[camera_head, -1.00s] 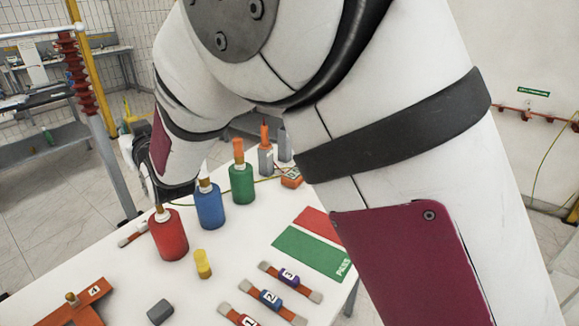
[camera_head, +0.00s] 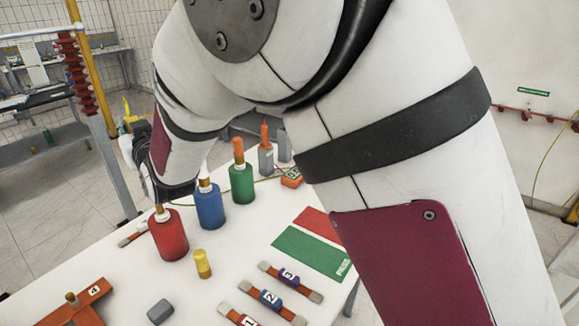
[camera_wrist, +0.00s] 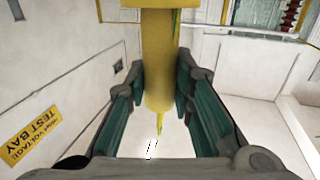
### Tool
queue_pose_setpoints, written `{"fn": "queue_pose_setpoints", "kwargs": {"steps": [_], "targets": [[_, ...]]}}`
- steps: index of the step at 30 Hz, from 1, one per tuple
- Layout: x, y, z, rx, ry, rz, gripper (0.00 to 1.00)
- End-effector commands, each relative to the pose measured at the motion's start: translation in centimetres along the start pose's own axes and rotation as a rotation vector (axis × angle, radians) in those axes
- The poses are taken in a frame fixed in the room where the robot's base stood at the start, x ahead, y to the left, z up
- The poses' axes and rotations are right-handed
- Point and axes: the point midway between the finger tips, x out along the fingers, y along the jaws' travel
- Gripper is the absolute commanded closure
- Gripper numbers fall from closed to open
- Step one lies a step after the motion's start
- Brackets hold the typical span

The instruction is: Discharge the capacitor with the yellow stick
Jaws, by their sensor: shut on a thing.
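My gripper (camera_wrist: 160,82) is shut on the yellow stick (camera_wrist: 158,50) in the wrist view. The stick runs between the two green-lined fingers, and its narrow pointed end hangs toward the bottom of the picture. In the head view a bit of yellow (camera_head: 127,109) shows beyond my wrist at the left; my gripper is mostly hidden there by my own arm. I cannot tell which thing is the capacitor; a red (camera_head: 169,236), a blue (camera_head: 210,208) and a green cylinder (camera_head: 242,184) stand upright on the white table, apart from the stick.
The white table (camera_head: 120,275) also bears a small yellow cylinder (camera_head: 203,265), a grey block (camera_head: 160,311), numbered bars (camera_head: 270,297), an orange piece (camera_head: 72,310) and a red-green mat (camera_head: 308,250). A ribbed red insulator (camera_head: 77,75) and yellow post (camera_head: 92,70) stand at the left.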

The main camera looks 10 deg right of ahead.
Motion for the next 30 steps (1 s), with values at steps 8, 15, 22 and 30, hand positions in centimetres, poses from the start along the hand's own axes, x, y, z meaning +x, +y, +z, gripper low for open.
{"fn": "queue_pose_setpoints", "kwargs": {"steps": [8,15,22,30], "targets": [[-0.1,-0.1,-1.3,0.0,-0.003,0.0,1.0],[-0.1,-0.1,-3.2,0.001,0.001,0.0,1.0],[-0.1,0.0,-4.9,0.001,0.002,0.001,1.0],[-0.1,0.0,-6.7,0.0,0.001,0.0,1.0]]}}
